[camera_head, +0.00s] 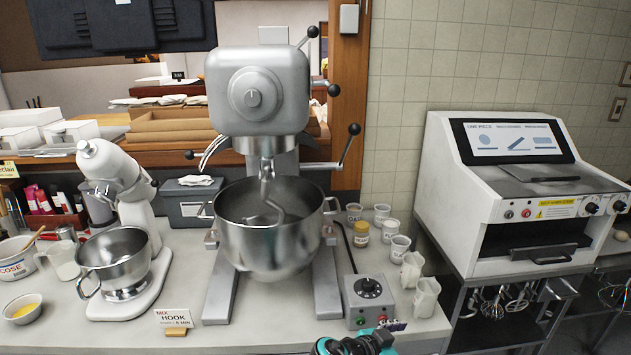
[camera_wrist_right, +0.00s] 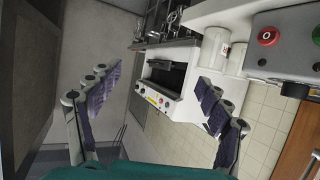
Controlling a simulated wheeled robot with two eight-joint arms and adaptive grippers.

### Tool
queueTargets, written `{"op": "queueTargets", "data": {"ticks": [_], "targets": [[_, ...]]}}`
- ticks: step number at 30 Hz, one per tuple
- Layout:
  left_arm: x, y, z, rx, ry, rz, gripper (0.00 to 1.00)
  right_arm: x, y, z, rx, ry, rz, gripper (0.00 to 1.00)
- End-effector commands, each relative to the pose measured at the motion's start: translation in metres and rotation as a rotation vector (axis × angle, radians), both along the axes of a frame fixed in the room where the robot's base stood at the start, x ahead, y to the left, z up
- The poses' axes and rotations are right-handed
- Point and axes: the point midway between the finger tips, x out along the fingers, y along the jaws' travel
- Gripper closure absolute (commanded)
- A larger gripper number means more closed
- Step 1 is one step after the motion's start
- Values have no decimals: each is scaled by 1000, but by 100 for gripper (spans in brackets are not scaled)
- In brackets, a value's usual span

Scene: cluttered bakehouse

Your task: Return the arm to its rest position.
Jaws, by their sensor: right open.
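My right gripper (camera_wrist_right: 155,80) is open in the right wrist view. Its two purple-padded fingers stand wide apart, with nothing between them. Most of that arm is below the picture. My left gripper and left arm are not in view.
The control box (camera_head: 368,300) and several white cups (camera_head: 411,268) stand close to my right arm; the box also shows in the right wrist view (camera_wrist_right: 285,50). A large mixer (camera_head: 270,230), a stand mixer (camera_head: 125,230) and a white machine (camera_head: 515,200) stand farther off.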

Motion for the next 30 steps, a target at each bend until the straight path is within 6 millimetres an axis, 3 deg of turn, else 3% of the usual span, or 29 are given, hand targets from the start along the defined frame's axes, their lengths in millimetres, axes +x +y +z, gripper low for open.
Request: {"op": "queueTargets", "data": {"ticks": [11, 17, 23, 30], "targets": [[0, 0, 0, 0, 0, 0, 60, -18, -12, -6, 75, 193, 108, 22], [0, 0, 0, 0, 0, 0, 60, -39, -16, -12, 148, 343, 232, 22], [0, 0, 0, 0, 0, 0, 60, -75, -10, -20, 252, 498, 465, 22], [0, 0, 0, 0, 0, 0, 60, -123, 21, -22, 331, 545, 858, 22]]}}
